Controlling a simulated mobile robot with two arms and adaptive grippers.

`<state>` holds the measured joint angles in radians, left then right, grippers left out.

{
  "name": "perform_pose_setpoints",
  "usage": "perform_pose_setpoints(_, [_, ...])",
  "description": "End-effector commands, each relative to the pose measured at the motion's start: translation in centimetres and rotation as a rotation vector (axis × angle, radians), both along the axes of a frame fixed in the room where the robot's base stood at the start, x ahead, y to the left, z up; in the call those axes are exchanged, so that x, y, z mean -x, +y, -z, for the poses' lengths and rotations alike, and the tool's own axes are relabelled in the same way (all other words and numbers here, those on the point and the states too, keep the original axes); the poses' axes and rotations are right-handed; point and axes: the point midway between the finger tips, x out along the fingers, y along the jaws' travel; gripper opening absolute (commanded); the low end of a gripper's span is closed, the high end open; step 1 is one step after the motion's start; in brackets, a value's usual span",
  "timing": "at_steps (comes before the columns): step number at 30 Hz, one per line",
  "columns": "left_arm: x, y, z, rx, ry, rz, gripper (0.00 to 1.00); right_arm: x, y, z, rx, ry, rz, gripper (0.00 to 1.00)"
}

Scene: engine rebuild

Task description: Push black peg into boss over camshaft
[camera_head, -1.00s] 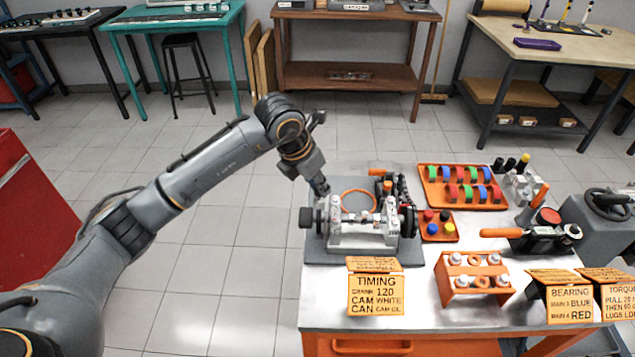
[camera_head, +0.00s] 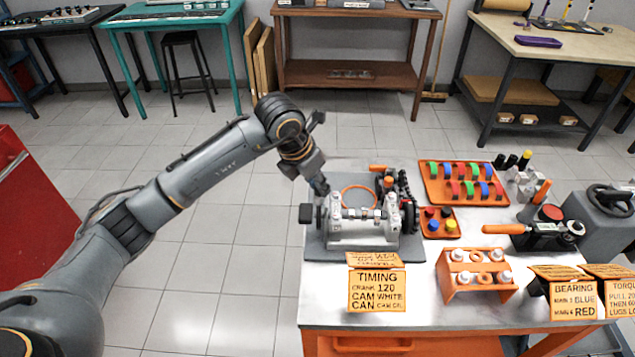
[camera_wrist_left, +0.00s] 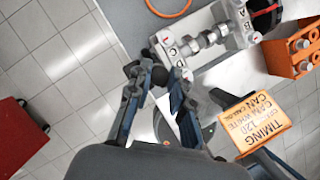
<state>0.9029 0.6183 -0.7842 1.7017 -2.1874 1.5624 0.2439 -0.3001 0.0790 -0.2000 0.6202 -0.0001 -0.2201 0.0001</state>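The engine block (camera_head: 362,238) stands on a grey mat, with the camshaft (camera_head: 360,214) lying across its pale supports. The block also shows in the left wrist view (camera_wrist_left: 180,45). My left gripper (camera_head: 322,187) hangs at the block's rear left corner. In the left wrist view, its two fingers (camera_wrist_left: 160,88) stand apart and look open. A small round black piece (camera_wrist_left: 160,76) shows between the fingertips; contact and whether it is the peg are unclear. A black crank-like knob (camera_head: 306,214) sticks out at the block's left end. My right gripper is not in view.
An orange ring (camera_head: 358,190) lies behind the block. The TIMING sign (camera_head: 376,290) stands in front. To the right are an orange tray of coloured shells (camera_head: 432,198), a small tray of coloured caps (camera_head: 428,231) and an orange rack (camera_head: 446,285).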

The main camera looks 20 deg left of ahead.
Motion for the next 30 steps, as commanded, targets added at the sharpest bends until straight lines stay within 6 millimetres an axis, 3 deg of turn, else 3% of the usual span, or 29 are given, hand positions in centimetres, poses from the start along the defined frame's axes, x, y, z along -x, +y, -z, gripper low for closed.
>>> perform_pose_setpoints(17, [0.0,0.0,0.0,0.000,0.001,0.000,0.32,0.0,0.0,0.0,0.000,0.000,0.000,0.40])
perform_pose_setpoints(30, [0.0,0.0,-1.1,0.000,0.001,0.000,0.32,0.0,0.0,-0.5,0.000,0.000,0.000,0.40])
